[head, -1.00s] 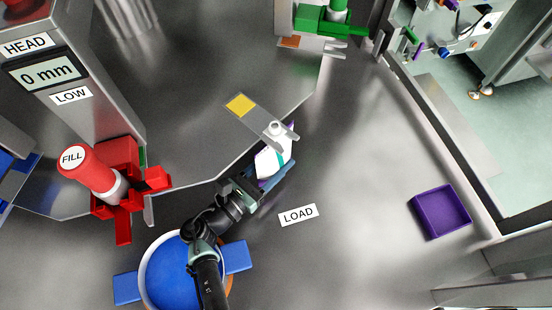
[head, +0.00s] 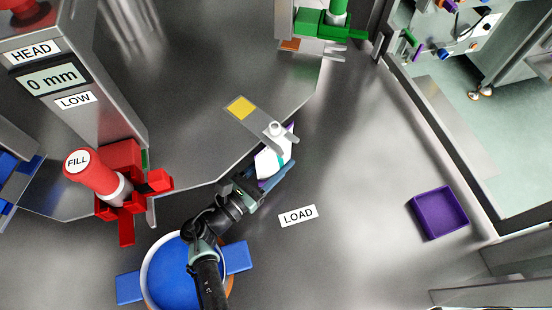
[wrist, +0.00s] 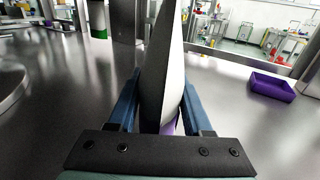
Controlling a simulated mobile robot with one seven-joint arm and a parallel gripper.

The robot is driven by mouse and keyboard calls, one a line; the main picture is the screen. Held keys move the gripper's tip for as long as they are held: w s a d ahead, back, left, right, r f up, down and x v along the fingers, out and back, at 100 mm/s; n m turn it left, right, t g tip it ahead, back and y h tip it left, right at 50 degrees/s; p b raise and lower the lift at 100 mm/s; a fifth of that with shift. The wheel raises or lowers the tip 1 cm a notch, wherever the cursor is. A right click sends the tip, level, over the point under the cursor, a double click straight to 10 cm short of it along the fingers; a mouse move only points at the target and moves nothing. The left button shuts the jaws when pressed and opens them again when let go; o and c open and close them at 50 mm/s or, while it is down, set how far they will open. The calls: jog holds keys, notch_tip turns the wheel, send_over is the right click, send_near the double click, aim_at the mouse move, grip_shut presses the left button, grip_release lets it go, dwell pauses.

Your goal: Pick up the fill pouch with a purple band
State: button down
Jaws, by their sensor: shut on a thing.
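The fill pouch (head: 268,163) is white with purple showing along its edge and a white capped spout at the top. Its spout is at the forked end of a grey metal holder (head: 254,122) with a yellow patch; the fork appears to sit around the neck. My gripper (head: 277,173) is shut on the pouch body, with a blue finger on either side. In the wrist view the pouch (wrist: 168,70) stands upright, seen edge-on between the fingers, with a bit of purple low down. The full band is hidden.
A purple tray (head: 439,213) lies at the right. A LOAD label (head: 298,216) is on the bare metal surface. A red FILL post (head: 95,178) stands at the left, a green fixture (head: 325,22) at the top.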

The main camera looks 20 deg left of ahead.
jog(key=shift+s+d+r+p, duration=0.15)
jog(key=shift+s+d+p, duration=0.15)
jog(key=shift+d, duration=0.4)
jog(key=shift+s+d+r+p, duration=0.1)
jog(key=shift+s+d+p, duration=0.1)
jog(key=shift+d+p, duration=0.35)
jog(key=shift+d, duration=0.25)
jog(key=s+d+p, duration=0.3)
jog(key=d, duration=0.3)
jog(key=shift+s+r, duration=0.15)
jog(key=shift+r, duration=0.3)
dwell(0.9)
dwell(0.3)
